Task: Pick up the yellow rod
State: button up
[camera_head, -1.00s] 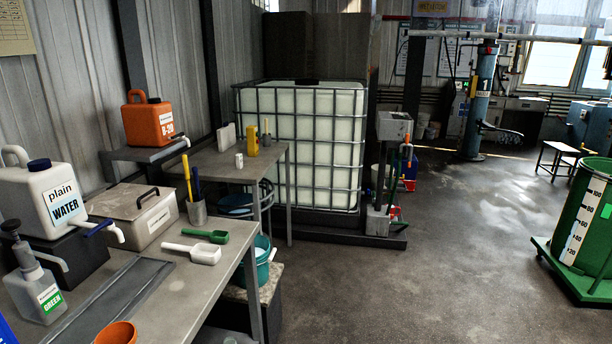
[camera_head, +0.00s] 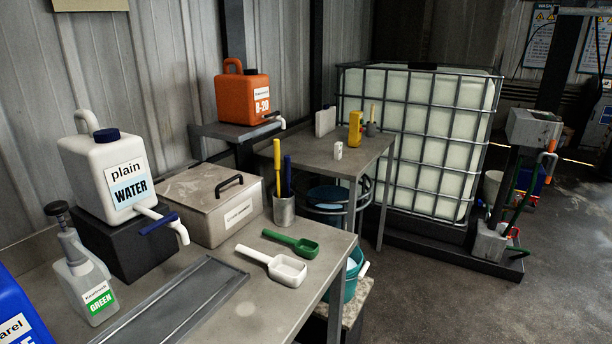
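The yellow rod (camera_head: 276,167) stands upright, slightly tilted, in a grey metal cup (camera_head: 284,211) on the near workbench (camera_head: 312,248). A dark blue rod (camera_head: 287,174) stands beside it in the same cup. The lower ends of both rods are hidden inside the cup. My gripper does not show in the head view.
A lidded metal box (camera_head: 211,205) stands left of the cup. A green scoop (camera_head: 291,242) and a white scoop (camera_head: 284,268) lie in front of it. A white water jug (camera_head: 104,180) and an orange canister (camera_head: 242,98) stand nearby. Open floor (camera_head: 440,300) lies to the right.

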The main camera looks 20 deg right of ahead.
aim_at(277, 152)
jog(key=u, duration=3.3)
jog(key=z, duration=3.3)
jog(key=i+l+u, duration=0.25)
jog(key=l+u, duration=0.25)
jog(key=i+l+u, duration=0.15)
jog(key=l+u, duration=0.2)
jog(key=u, duration=0.15)
jog(key=i+l+u, duration=0.1)
jog(key=l+u, duration=0.9)
